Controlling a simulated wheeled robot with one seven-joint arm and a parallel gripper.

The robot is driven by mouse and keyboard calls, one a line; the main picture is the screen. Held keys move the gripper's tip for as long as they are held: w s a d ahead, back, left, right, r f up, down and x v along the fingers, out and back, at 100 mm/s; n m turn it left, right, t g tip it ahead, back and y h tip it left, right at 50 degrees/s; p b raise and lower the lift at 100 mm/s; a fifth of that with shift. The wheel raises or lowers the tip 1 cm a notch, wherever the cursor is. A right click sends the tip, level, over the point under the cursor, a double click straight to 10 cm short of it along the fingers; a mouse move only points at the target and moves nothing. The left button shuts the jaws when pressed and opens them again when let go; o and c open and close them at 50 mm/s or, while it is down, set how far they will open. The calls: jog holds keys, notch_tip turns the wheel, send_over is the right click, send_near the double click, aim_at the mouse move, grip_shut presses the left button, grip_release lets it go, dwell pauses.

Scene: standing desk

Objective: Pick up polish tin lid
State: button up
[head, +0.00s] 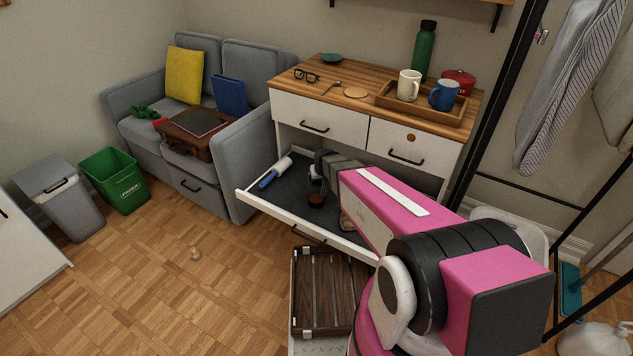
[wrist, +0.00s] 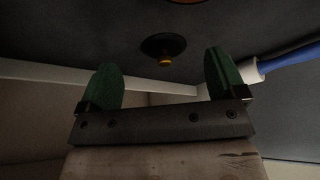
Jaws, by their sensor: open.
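A black round piece with a small orange-brown knob, which looks like the polish tin lid (wrist: 152,43), lies on the dark drawer floor in the wrist view. It sits ahead of my gripper (wrist: 163,72), roughly between the two green fingers as seen, and nothing is held. The gripper is open. An orange-brown edge, perhaps the polish tin, is cut off at the top of the wrist view. In the head view a dark round tin with brown inside (head: 316,201) lies in the open drawer, below my gripper; the lid is not clearly visible there.
A blue-and-white lint roller (head: 275,172) lies at the drawer's left. The white drawer front (head: 290,222) forms a raised edge. The desk top (head: 330,73) above holds glasses, a tray with mugs, and a red pot. A slatted wooden crate (head: 318,292) stands below the drawer.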

aim_at(318, 183)
jog(key=shift+w+a, duration=0.15)
jog(key=shift+w, duration=0.6)
jog(key=shift+w+a, duration=0.1)
jog(key=shift+w, duration=0.65)
jog(key=shift+w+a+f, duration=0.1)
jog(key=shift+w+f, duration=0.15)
jog(key=shift+w, duration=0.25)
jog(key=shift+w+a+f, duration=0.1)
jog(key=shift+w+f, duration=0.1)
jog(key=shift+w, duration=0.25)
jog(key=x, duration=0.4)
jog(key=shift+s, duration=0.1)
jog(key=c, duration=1.1)
